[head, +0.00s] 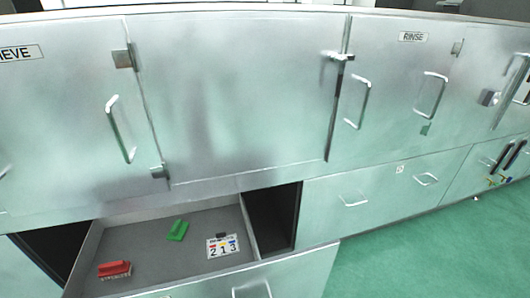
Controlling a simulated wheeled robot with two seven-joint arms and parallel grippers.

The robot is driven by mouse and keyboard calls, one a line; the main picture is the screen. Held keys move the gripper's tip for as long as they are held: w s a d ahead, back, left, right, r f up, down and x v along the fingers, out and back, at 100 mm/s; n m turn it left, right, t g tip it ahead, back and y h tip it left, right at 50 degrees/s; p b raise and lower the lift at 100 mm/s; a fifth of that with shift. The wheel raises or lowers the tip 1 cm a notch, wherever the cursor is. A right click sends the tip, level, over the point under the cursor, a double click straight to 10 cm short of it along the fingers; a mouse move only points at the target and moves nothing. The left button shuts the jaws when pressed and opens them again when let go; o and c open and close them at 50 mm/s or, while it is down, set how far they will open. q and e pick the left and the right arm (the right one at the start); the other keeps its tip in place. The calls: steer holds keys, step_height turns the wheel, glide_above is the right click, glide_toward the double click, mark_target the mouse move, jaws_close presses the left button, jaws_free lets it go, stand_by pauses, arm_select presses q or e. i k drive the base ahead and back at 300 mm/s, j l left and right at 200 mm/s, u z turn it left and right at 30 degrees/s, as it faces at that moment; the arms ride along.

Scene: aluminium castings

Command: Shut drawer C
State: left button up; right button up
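One drawer (175,214) in the lower row of the metal cabinet is pulled open at the bottom of the head view. Its front panel (300,271) and a pale bar handle (252,289) show at the lower edge, partly cut off. No letter C is readable on it, so I cannot tell if it is drawer C. Inside lie a red brush-like block (115,269), a green block (178,230) and a white card with coloured marks and "213" (222,246). Neither of my grippers is in view.
Dark gaps, one at the right (273,216), flank the open drawer. Closed lower fronts with handles (353,201) continue rightward. Above are doors with bar handles (120,130), one labelled RINSE (413,37). Green floor (430,250) at lower right is clear.

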mark_target(161, 267)
steer(key=u, duration=0.95)
